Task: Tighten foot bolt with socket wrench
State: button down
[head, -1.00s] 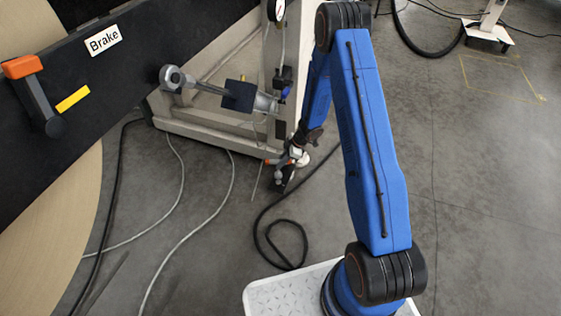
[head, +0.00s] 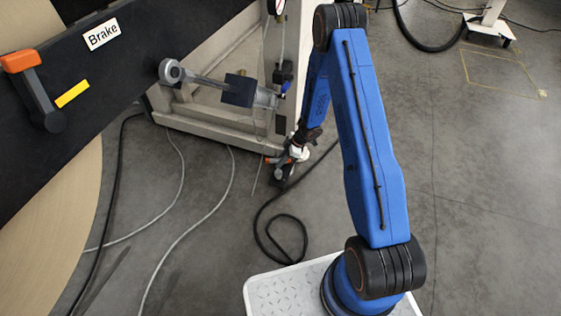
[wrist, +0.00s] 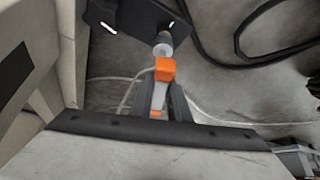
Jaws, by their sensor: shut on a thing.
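My gripper (wrist: 162,100) shows in the wrist view as two dark fingers, shut on a grey tool with an orange end, which I take as the socket wrench (wrist: 165,69). A pale cylindrical piece (wrist: 163,46) shows just beyond the orange end, in front of a dark plate (wrist: 125,22); I cannot tell whether they touch. In the head view my gripper (head: 283,174) is low beside the machine frame's lower corner, with bits of orange and white there. The foot bolt cannot be made out clearly; whether the socket sits on it is hidden.
The pale machine frame (head: 205,128) stands left of my gripper, with a black panel (head: 70,100) carrying an orange-handled brake lever (head: 33,85). A black hose (head: 265,232) and pale cables (head: 205,205) lie on the floor. The floor at right is mostly clear.

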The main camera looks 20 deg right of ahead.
jog(key=shift+f, duration=0.8)
dwell(2.2)
jog(key=shift+s+m+t, duration=0.15)
jog(key=shift+m+t, duration=0.45)
jog(key=shift+m, duration=0.6)
jog(key=shift+m+t+h, duration=0.5)
jog(key=shift+m, duration=0.6)
jog(key=shift+s+a+f, duration=0.1)
jog(key=shift+m+t+h, duration=0.4)
jog(key=shift+m, duration=0.8)
